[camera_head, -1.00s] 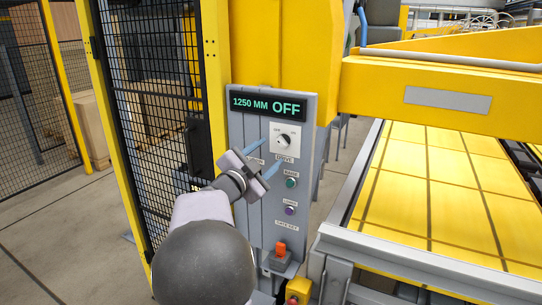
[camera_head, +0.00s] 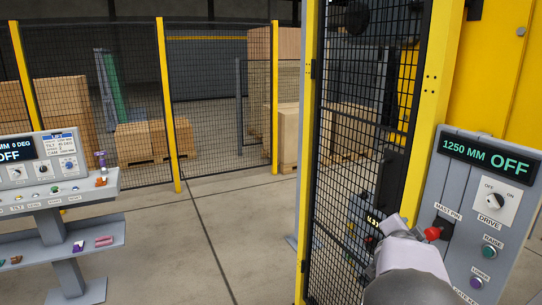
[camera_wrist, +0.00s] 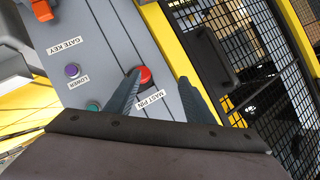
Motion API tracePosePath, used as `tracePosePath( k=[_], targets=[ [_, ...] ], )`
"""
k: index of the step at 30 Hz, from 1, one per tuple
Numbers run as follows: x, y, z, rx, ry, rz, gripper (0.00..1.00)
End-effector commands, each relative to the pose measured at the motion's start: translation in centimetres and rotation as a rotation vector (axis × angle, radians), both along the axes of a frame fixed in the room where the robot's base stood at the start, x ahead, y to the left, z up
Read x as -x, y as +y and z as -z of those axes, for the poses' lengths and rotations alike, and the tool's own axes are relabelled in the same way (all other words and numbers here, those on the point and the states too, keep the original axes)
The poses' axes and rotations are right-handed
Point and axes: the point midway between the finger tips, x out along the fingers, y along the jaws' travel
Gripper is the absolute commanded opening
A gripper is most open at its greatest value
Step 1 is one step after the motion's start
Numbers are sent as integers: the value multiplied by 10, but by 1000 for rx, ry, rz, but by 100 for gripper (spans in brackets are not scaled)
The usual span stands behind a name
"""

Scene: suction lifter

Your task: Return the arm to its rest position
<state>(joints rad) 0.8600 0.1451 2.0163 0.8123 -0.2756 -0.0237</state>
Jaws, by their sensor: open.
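My gripper (camera_wrist: 160,78) is open, and its two blue-grey fingers are spread in the wrist view. No held object shows between them. In that view the red mast pin knob (camera_wrist: 145,75) appears close beside the left fingertip; I cannot tell whether they touch. In the head view my arm is at the lower right, in front of the control panel's left edge, and its fingers are mostly hidden. The red knob (camera_head: 432,234) stands just right of my wrist. The panel (camera_head: 462,190) reads 1250 MM OFF, with a drive switch (camera_head: 495,200) below.
A yellow-framed mesh gate (camera_head: 345,150) stands directly left of the panel and arm. A grey console (camera_head: 65,190) with knobs and a lower shelf is at far left. Bare floor (camera_head: 230,225) lies between. Mesh fencing and cartons (camera_head: 145,140) are behind.

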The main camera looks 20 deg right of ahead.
Motion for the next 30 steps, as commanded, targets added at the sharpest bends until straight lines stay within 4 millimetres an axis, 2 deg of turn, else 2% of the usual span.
tracePosePath(
  k=[1,5,9,13,18,21,25,30],
  targets=[
    [-7,20,28,-67,64,-83,48],
    [-7,79,95,-242,239,-287,48],
    [17,153,153,-423,440,-483,48],
    [50,228,190,-562,644,-671,48],
    [112,325,218,-661,976,-950,48],
    [136,366,223,-594,1155,-1121,48],
    [137,405,222,-480,1241,-1277,48],
    [123,441,214,-342,1277,-1426,48]
  ],
)
